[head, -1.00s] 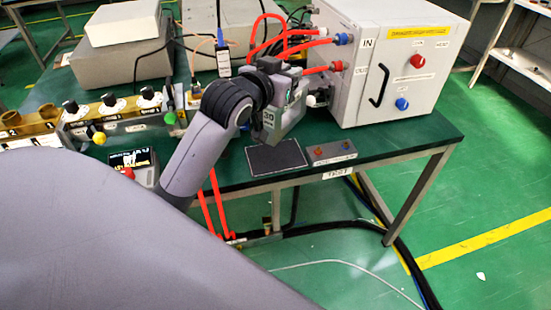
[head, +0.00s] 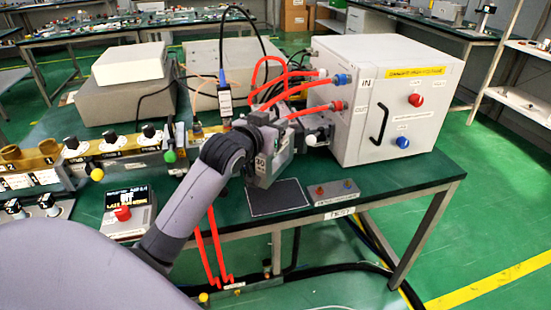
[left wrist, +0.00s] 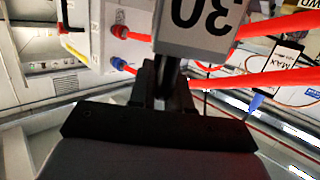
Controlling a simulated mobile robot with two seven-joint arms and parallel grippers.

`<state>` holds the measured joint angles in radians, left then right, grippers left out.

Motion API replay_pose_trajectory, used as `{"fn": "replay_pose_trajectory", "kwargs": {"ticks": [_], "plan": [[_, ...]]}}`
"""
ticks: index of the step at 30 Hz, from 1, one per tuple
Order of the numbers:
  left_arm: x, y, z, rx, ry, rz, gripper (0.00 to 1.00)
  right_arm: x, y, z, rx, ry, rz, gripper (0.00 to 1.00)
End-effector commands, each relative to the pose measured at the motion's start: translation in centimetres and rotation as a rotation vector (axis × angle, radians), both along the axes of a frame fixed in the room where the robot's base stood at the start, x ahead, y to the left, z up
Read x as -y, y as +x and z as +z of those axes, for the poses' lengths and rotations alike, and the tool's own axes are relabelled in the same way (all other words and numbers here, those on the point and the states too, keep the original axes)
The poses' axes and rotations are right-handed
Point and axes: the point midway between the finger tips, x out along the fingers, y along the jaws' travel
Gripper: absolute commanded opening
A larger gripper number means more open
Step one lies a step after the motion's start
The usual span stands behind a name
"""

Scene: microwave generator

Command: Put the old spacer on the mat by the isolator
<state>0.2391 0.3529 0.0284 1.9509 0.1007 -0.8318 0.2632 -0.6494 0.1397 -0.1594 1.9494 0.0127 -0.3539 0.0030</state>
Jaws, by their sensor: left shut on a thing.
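My left gripper (head: 264,138) is shut on a grey block marked 30, which I take as the old spacer (head: 262,168). In the left wrist view the fingers (left wrist: 166,78) meet at the spacer's (left wrist: 200,32) edge. The spacer looks upright, at the left back edge of a dark mat (head: 280,199) with a white outline. I cannot tell whether it touches the mat or table. The mat's visible part is bare. I cannot tell which part is the isolator. My right gripper is not in view.
A white cabinet (head: 375,105) with red hoses (head: 300,85) stands behind and right of the mat. A small button box (head: 335,192) sits right of the mat. Brass parts with knobs (head: 110,155) and a small display unit (head: 128,212) are at left.

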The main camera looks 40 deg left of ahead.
Motion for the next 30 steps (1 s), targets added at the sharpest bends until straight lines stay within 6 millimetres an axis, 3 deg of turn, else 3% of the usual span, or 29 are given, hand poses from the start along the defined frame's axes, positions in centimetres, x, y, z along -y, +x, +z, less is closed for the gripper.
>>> {"fn": "replay_pose_trajectory", "kwargs": {"ticks": [3, 11, 18, 28, 29, 30], "plan": [[0.0, 0.0, -2.2, 0.007, 0.001, -0.001, 0.00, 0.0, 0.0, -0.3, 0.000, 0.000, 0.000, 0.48], [0.0, 0.0, -4.2, 0.011, 0.002, -0.001, 0.00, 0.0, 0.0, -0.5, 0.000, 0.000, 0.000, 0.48], [0.0, 0.0, -7.5, 0.009, 0.002, -0.001, 0.00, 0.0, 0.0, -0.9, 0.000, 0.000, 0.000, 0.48], [0.0, 0.0, -8.2, 0.012, 0.002, -0.002, 0.00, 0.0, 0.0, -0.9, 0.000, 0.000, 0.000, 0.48], [0.1, 0.0, -8.6, 0.001, 0.001, -0.001, 0.24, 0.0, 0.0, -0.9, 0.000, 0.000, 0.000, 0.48], [0.1, 0.0, -8.6, 0.001, 0.001, -0.001, 0.37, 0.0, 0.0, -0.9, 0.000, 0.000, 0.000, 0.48]]}}
